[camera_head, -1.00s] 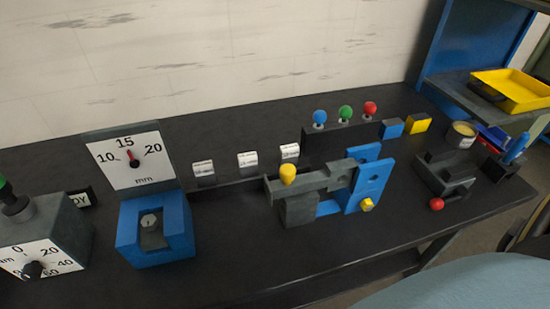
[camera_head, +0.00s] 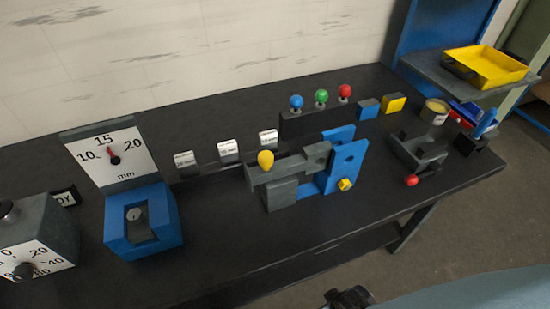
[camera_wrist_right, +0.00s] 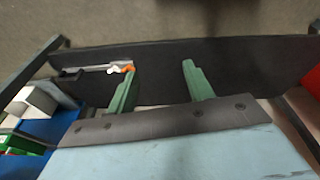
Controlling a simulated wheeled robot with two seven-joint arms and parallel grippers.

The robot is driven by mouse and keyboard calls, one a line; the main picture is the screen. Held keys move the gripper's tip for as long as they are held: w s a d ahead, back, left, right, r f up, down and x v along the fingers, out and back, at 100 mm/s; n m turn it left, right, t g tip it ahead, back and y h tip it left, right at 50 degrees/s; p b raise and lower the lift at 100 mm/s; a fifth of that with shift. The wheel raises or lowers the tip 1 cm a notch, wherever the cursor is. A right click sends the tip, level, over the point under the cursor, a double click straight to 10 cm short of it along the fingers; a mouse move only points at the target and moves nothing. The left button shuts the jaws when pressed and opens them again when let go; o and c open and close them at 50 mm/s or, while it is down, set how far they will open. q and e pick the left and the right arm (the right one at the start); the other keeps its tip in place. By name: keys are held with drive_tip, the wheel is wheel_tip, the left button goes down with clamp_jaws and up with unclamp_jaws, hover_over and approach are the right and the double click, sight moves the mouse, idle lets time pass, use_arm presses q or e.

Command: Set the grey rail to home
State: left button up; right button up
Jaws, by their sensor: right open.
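A grey bar with a yellow knob (camera_head: 265,160) on its left end, likely the grey rail (camera_head: 290,167), lies across the blue-and-grey fixture in the middle of the bench in the head view. A blue upright plate (camera_head: 346,165) with a yellow nut stands at its right end. My right gripper (camera_wrist_right: 160,68) is open and empty in the right wrist view, its green fingers apart before a dark bench edge or panel. It is away from the rail. My left gripper is not in view.
A blue block with a dial (camera_head: 107,150) and a grey box with a dial (camera_head: 40,250) stand left. Labelled blocks (camera_head: 228,150) and coloured knobs (camera_head: 321,97) stand behind the fixture. A red-knobbed grey device (camera_head: 415,155) and yellow tray (camera_head: 485,67) are right. The front bench strip is clear.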

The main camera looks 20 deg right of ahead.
drive_tip(key=w+r+t+p, duration=0.1)
drive_tip(key=w+r, duration=0.2)
drive_tip(key=r, duration=0.7)
drive_tip(key=w+r+t+p, duration=0.1)
drive_tip(key=w+r, duration=0.2)
drive_tip(key=r, duration=0.7)
drive_tip(key=n+t+y, duration=0.5)
drive_tip(key=n+y, duration=0.2)
drive_tip(key=y, duration=0.3)
approach(272, 157)
drive_tip(key=p+x, duration=0.1)
drive_tip(key=x, duration=1)
drive_tip(key=shift+w+a+f, duration=0.1)
drive_tip(key=shift+w+a, duration=0.05)
drive_tip(key=shift+a, duration=0.1)
clamp_jaws()
